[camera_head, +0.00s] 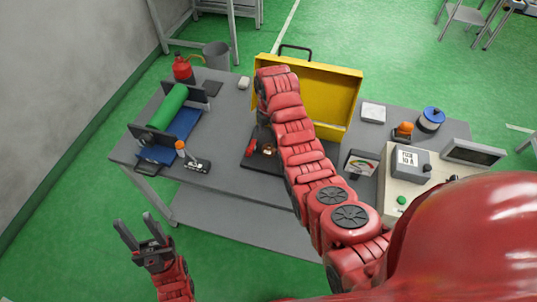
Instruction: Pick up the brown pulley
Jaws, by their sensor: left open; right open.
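A small brown piece (268,150), which looks like the brown pulley, shows on a dark mat (257,164) in the middle of the grey table, partly covered by my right arm. My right arm reaches over the table, and its dark gripper (262,133) shows only in part beside the arm, close above the brown piece. It is open; its fingertips are hard to make out, and I cannot tell whether they touch the piece. My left gripper (140,233) is open and empty, in front of the table's left front corner, over the green floor.
An open yellow toolbox (330,92) stands behind the mat. A green roll (167,107), a red bottle (182,69) and a small joystick box (196,164) are at the left. A grey control box (410,165) and a blue-topped spool (431,119) are at the right.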

